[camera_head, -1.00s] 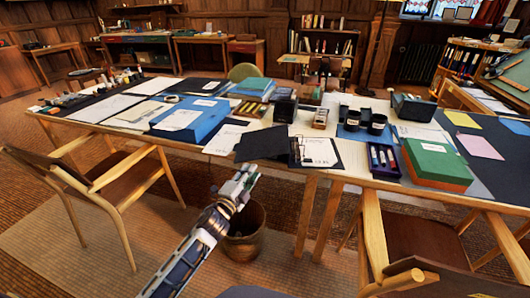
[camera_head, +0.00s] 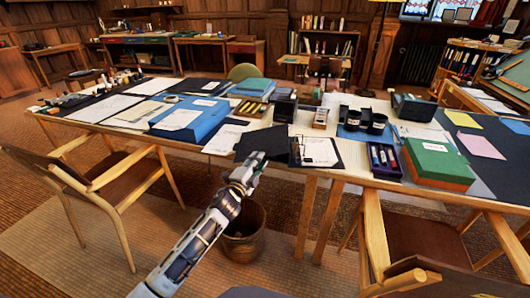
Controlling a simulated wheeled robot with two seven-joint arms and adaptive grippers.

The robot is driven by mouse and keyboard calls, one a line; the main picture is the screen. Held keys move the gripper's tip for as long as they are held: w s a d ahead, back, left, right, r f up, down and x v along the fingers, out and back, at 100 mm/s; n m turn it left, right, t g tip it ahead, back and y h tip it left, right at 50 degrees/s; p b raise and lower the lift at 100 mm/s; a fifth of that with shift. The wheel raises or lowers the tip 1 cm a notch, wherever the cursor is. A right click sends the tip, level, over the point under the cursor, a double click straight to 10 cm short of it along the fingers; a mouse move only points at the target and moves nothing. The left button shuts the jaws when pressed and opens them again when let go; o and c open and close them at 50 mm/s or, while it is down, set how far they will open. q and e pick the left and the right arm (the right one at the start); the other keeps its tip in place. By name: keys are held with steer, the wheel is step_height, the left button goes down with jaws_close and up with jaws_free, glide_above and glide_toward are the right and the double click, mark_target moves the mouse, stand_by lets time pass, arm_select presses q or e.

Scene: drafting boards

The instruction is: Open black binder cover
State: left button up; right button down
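The black binder lies at the front edge of the long table. Its dark cover (camera_head: 264,141) extends to the left of the rings, showing its plain black face, and its white page (camera_head: 318,152) is exposed on the right half. I cannot tell how flat the cover lies. My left gripper (camera_head: 256,161) is at the table's front edge, its tips overlapping the cover's lower edge in the picture. Whether it touches the cover is unclear. Its fingers are too small to judge their gap. My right gripper is out of view.
A green box (camera_head: 436,160) and a tray of markers (camera_head: 383,157) stand right of the binder. A blue folder stack (camera_head: 190,122) lies to the left. A waste bin (camera_head: 244,238) stands below. Wooden chairs (camera_head: 110,195) flank the front.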

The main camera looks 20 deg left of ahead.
mark_target(265, 150)
arm_select(q)
steer(key=w, duration=0.2)
steer(key=shift+w+d+r, duration=0.15)
steer(key=shift+w+d, duration=0.05)
steer(key=shift+w, duration=0.1)
steer(key=shift+w+d+r+b, duration=0.1)
steer(key=shift+w+b, duration=0.2)
steer(key=shift+w, duration=0.3)
steer(key=shift+w+d, duration=0.15)
steer(key=shift+w, duration=0.65)
steer(key=shift+w+r, duration=0.1)
steer(key=shift+w, duration=0.35)
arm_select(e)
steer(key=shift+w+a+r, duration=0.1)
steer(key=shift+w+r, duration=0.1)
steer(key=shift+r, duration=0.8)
arm_select(q)
steer(key=shift+d, duration=0.1)
jaws_close()
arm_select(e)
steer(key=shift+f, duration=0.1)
